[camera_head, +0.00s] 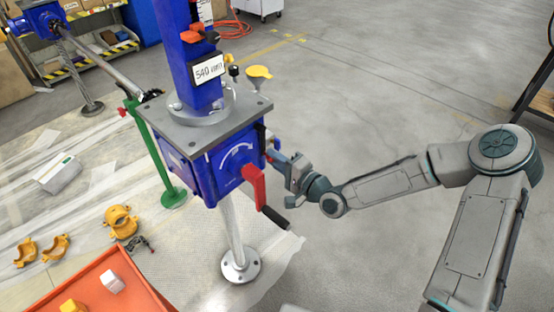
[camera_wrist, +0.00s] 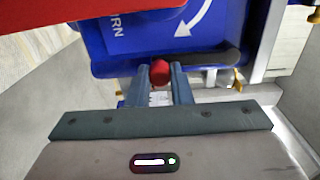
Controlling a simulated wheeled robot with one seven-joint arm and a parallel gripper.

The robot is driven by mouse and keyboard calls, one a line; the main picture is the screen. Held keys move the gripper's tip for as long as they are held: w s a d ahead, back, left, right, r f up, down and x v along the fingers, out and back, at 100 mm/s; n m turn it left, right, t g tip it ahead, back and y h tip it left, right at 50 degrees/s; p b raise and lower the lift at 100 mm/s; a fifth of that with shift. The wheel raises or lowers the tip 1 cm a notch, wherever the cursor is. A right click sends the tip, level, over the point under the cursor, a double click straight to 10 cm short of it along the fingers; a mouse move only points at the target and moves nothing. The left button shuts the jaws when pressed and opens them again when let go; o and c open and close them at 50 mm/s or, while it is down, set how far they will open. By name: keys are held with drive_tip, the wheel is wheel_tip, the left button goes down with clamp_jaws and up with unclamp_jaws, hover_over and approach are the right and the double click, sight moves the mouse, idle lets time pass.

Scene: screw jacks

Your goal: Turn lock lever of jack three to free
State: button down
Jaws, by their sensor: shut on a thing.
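The jack is a blue gearbox (camera_head: 206,172) under a grey plate, with a blue column and a sign reading 540. In the wrist view, the blue housing (camera_wrist: 140,40) shows a white curved arrow and part of the word "TURN". A dark lever (camera_wrist: 222,60) with a red round knob (camera_wrist: 160,72) lies just below the arrow. My gripper (camera_wrist: 165,85) is shut on the red knob, which sits between its fingertips. In the head view, my gripper (camera_head: 273,156) is at the right side of the gearbox; the lever is mostly hidden there.
A red crank arm (camera_head: 254,186) with a black grip (camera_head: 273,217) hangs at the gearbox front, close left of my gripper. A green post (camera_head: 150,150) stands left. A red tray (camera_head: 100,290) and yellow clamps (camera_head: 120,222) lie at lower left.

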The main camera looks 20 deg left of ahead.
drive_tip(key=c, duration=1.3)
unclamp_jaws()
drive_tip(key=shift+s+a, duration=0.15)
drive_tip(key=shift+s, duration=0.05)
drive_tip(key=b+v, duration=0.1)
drive_tip(key=v, duration=1.3)
drive_tip(key=shift+w, duration=0.15)
